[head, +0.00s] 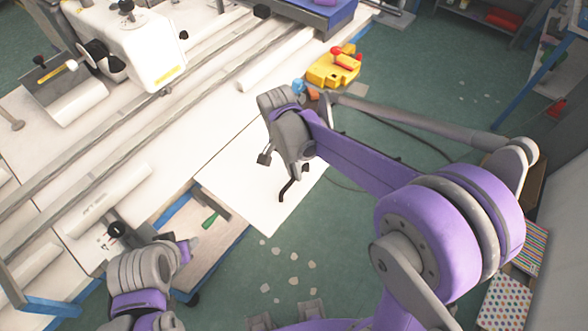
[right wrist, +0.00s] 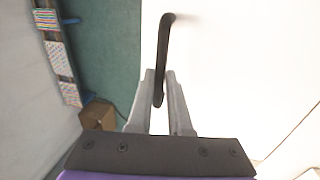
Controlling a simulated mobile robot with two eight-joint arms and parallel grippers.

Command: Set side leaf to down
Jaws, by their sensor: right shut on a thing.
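The side leaf (head: 235,180) is a flat white panel beside the long white table, and it looks about level with the table top. A black bar handle (head: 285,190) is at the leaf's outer side. It also shows in the right wrist view (right wrist: 162,50), in front of the white panel. My right gripper (right wrist: 160,78) is shut on the handle, with one grey finger on each side of it. In the head view my right gripper (head: 285,165) is above the leaf. My left gripper (head: 190,245) is at the lower left, near the table's edge; its fingers are not clear.
The white sewing machine (head: 130,45) and long rails stand on the table. A yellow object with a red part (head: 335,68) is beyond my right wrist. A tray with a green-handled tool (head: 210,218) is below the leaf. Green floor (head: 330,235) is open to the right.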

